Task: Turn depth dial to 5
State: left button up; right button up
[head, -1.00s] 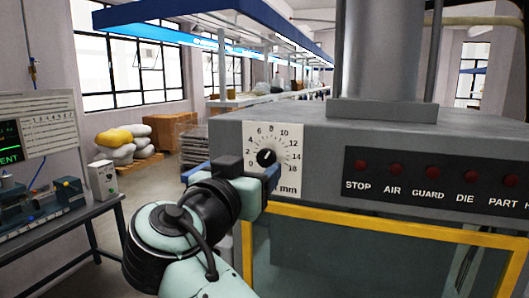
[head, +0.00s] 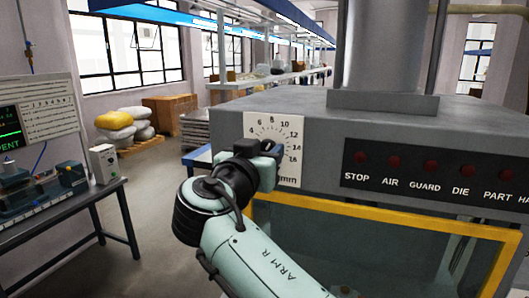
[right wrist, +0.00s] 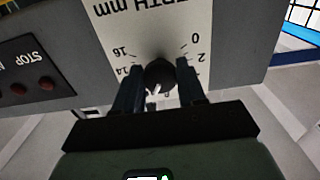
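The depth dial plate (head: 292,172) is a white panel with a printed scale on the grey machine's front. In the head view my right gripper (head: 270,149) covers its knob and part of the scale. In the right wrist view the plate appears upside down, with the dark round knob (right wrist: 160,76) in its middle. The knob's white mark points downward and slightly left there, away from the 0 and 2; the numeral it faces is hidden. My right gripper (right wrist: 162,82) is open, one finger on each side of the knob; contact is unclear. My left gripper is out of view.
Red buttons (head: 431,167) sit on a black strip right of the dial. A yellow frame (head: 375,224) runs below the machine's front. A bench with instruments (head: 60,205) stands at the left. Open floor lies between bench and machine.

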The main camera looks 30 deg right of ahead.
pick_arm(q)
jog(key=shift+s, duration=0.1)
pick_arm(e)
jog(key=shift+f+n+b, duration=0.15)
jog(key=shift+n+b, duration=0.75)
jog(key=shift+n, duration=0.5)
jog(key=shift+n+b, duration=0.4)
jog(key=shift+n, duration=0.5)
jog(key=n, duration=0.2)
jog(key=shift+n+b, duration=0.3)
jog(key=shift+b, duration=0.1)
pick_arm(q)
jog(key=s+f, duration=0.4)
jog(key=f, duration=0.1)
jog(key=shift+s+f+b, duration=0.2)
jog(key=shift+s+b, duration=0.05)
jog(key=shift+b, duration=0.1)
pick_arm(e)
jog(key=shift+d+r+n, duration=0.1)
jog(key=shift+r+n, duration=0.05)
jog(key=shift+n, duration=1.75)
jog(key=shift+r+n, duration=0.1)
jog(key=shift+n, duration=1.8)
